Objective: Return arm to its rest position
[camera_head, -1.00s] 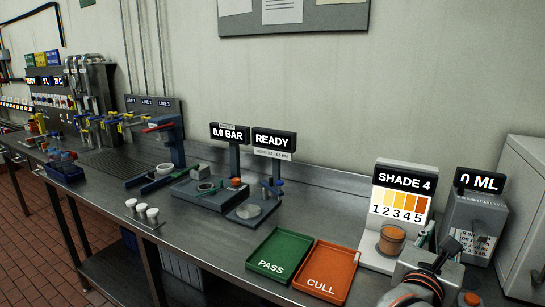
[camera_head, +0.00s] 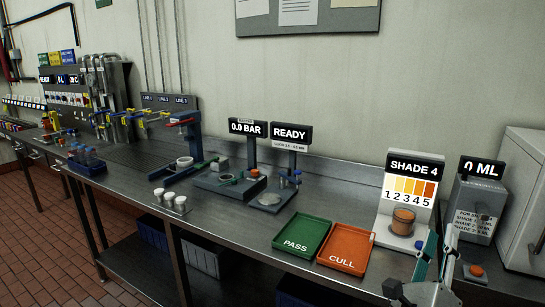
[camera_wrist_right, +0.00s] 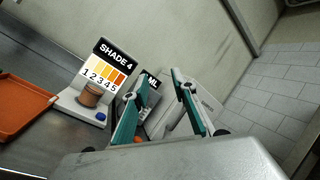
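My right gripper (camera_head: 438,245) is at the lower right of the head view, in front of the shade stand and the dispenser, with its teal fingers pointing up. In the right wrist view the two fingers (camera_wrist_right: 158,76) stand well apart with nothing between them, so it is open and empty. A cup of amber liquid (camera_head: 403,221) stands on the white shade stand (camera_head: 391,236), apart from the fingers; the cup also shows in the wrist view (camera_wrist_right: 91,95). My left gripper is not in view.
The green PASS tray (camera_head: 301,235) and orange CULL tray (camera_head: 346,249) lie empty left of my right gripper. The 0 ML dispenser (camera_head: 478,210) and a pale cabinet (camera_head: 525,200) stand to the right. Three small white cups (camera_head: 170,199) sit near the front edge, farther left.

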